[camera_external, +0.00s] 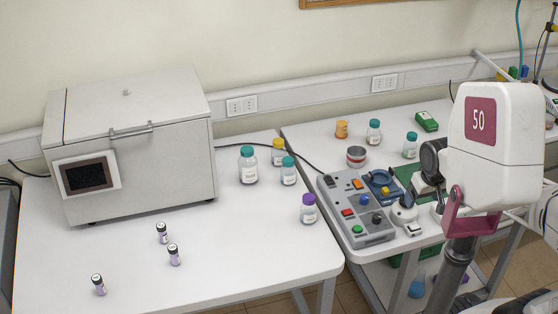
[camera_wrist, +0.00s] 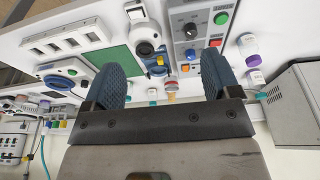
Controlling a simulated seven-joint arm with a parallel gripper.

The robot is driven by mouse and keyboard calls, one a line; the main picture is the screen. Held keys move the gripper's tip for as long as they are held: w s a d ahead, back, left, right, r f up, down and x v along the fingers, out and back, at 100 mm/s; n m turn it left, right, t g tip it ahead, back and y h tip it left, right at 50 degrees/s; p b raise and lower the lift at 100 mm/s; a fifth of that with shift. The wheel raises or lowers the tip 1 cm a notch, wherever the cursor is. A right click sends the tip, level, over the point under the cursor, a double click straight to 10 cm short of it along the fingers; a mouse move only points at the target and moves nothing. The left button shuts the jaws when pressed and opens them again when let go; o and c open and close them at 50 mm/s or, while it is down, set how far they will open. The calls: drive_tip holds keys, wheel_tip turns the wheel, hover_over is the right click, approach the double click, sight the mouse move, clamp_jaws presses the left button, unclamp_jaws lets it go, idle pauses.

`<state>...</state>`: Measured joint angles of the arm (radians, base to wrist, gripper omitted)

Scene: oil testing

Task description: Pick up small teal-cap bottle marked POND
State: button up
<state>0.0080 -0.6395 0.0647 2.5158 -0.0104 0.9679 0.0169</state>
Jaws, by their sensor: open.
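Several bottles with teal caps show in the external view, and their labels are too small to read, so I cannot tell which is marked POND. A large one (camera_external: 248,166) and a smaller one (camera_external: 288,172) stand on the left table. Two more small ones, a left one (camera_external: 373,132) and a right one (camera_external: 410,146), stand at the back of the right table. My gripper (camera_wrist: 163,78) is open in the wrist view, with two blue-padded fingers wide apart. No bottle is held between them. It points over the equipment on the right table.
A grey control box (camera_external: 356,212) with coloured buttons sits at the right table's front left. A yellow-cap bottle (camera_external: 278,153) and a purple-cap bottle (camera_external: 308,209) stand on the left table. A large grey box (camera_external: 140,150) fills the back left.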

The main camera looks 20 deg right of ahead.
drive_tip(key=w+v, duration=0.1)
drive_tip(key=v, duration=0.2)
drive_tip(key=m+t+h, duration=0.1)
drive_tip(key=t+h, duration=0.1)
drive_tip(key=t, duration=0.9)
hover_over(368, 130)
drive_tip(key=s, duration=0.5)
drive_tip(key=f, duration=1.1)
drive_tip(key=a+f, duration=0.1)
drive_tip(key=f, duration=0.5)
drive_tip(key=shift+s+f, duration=0.1)
drive_tip(key=shift+s, duration=0.05)
drive_tip(key=shift+x, duration=1.3)
drive_tip(key=shift+x, duration=2.6)
